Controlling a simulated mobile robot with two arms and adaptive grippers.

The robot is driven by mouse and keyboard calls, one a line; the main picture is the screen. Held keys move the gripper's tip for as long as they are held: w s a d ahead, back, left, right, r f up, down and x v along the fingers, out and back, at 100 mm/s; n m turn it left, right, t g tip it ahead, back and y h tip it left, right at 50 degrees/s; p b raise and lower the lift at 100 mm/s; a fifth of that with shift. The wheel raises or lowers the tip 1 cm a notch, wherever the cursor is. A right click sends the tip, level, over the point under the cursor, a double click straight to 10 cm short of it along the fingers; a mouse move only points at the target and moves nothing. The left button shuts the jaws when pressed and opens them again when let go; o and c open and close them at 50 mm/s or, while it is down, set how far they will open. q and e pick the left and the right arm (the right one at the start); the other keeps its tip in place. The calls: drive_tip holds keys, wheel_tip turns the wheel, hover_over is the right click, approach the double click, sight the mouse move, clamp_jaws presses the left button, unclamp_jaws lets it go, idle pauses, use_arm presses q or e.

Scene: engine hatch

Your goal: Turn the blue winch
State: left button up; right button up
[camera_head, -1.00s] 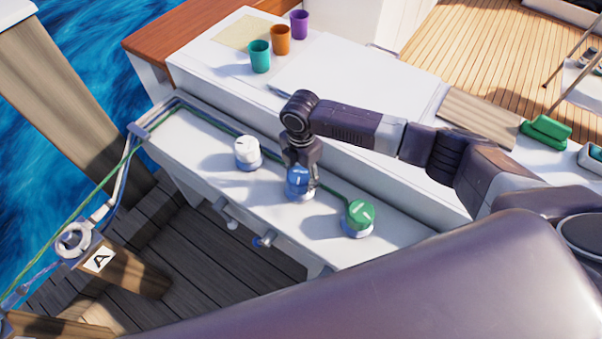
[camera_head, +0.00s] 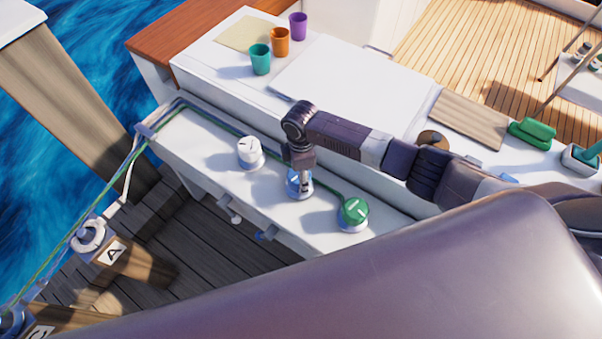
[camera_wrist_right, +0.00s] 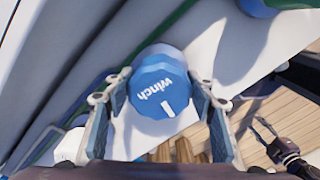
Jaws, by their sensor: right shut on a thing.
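The blue winch (camera_head: 293,186) stands on the white ledge, partly covered by my right gripper (camera_head: 301,183) in the head view. In the right wrist view the winch's round top (camera_wrist_right: 160,88) shows the word "winch" and a white line mark. My right gripper's fingers (camera_wrist_right: 158,105) lie on both sides of the winch, shut on it. My left gripper (camera_wrist_right: 264,130) shows small and dark at the right of the wrist view, away from the winch, its fingers apparently apart. It is not seen in the head view.
A white winch (camera_head: 249,151) and a green winch (camera_head: 353,212) flank the blue one on the ledge. A green rope (camera_head: 222,133) runs along the ledge. Teal (camera_head: 260,60), orange (camera_head: 281,42) and purple (camera_head: 298,26) cups stand on the upper white surface.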

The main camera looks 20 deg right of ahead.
idle(0.4)
drive_tip(key=o, duration=1.2)
drive_tip(key=shift+c, duration=0.2)
wheel_tip(320, 180, up, 12)
